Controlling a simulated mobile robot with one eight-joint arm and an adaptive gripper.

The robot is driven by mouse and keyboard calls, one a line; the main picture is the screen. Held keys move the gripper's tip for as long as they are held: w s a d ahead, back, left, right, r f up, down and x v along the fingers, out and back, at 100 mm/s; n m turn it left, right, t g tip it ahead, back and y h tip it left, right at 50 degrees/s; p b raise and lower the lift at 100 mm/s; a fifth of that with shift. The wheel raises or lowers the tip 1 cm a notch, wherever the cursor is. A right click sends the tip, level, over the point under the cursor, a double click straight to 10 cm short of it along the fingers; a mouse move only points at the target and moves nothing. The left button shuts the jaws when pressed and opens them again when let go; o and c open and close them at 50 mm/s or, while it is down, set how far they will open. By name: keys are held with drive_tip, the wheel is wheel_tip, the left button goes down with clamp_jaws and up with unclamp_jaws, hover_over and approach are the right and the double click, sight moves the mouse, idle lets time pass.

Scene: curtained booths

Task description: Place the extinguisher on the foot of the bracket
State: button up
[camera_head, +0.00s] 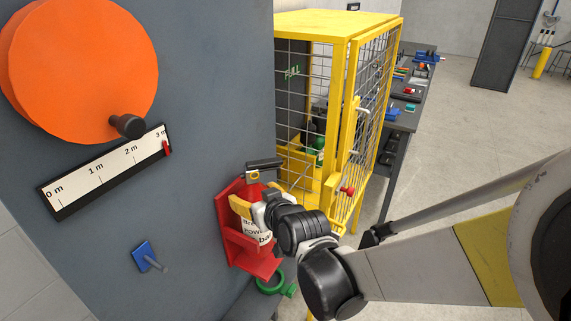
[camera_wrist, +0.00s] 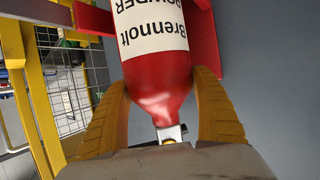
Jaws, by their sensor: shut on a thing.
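The red extinguisher (camera_head: 251,231) with a white label is at the red wall bracket (camera_head: 226,206), roughly upright. My gripper (camera_head: 257,200) is shut on its upper part, just below the valve. In the wrist view the yellow fingers of my gripper (camera_wrist: 161,82) flank the tapered shoulder of the extinguisher (camera_wrist: 160,90), whose label reads upside down. Red bracket parts (camera_wrist: 205,35) show behind and beside it there. The bracket's foot (camera_head: 264,270) sticks out below. I cannot tell whether the extinguisher's base touches the foot.
A yellow mesh cage (camera_head: 315,25) stands just right of the bracket, its door frame close to my arm. An orange disc (camera_head: 75,65), a scale strip (camera_head: 105,172) and a blue peg plate (camera_head: 146,256) are on the grey wall. A green ring (camera_head: 270,287) lies below the bracket.

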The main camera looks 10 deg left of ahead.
drive_tip(key=shift+w+a+f, duration=0.25)
drive_tip(key=shift+a+f, duration=0.1)
drive_tip(key=shift+a, duration=0.2)
drive_tip(key=shift+f+b, duration=0.7)
drive_tip(key=shift+f, duration=1.35)
drive_tip(key=o, duration=1.4)
drive_tip(key=shift+o, duration=0.2)
drive_tip(key=shift+d, duration=0.1)
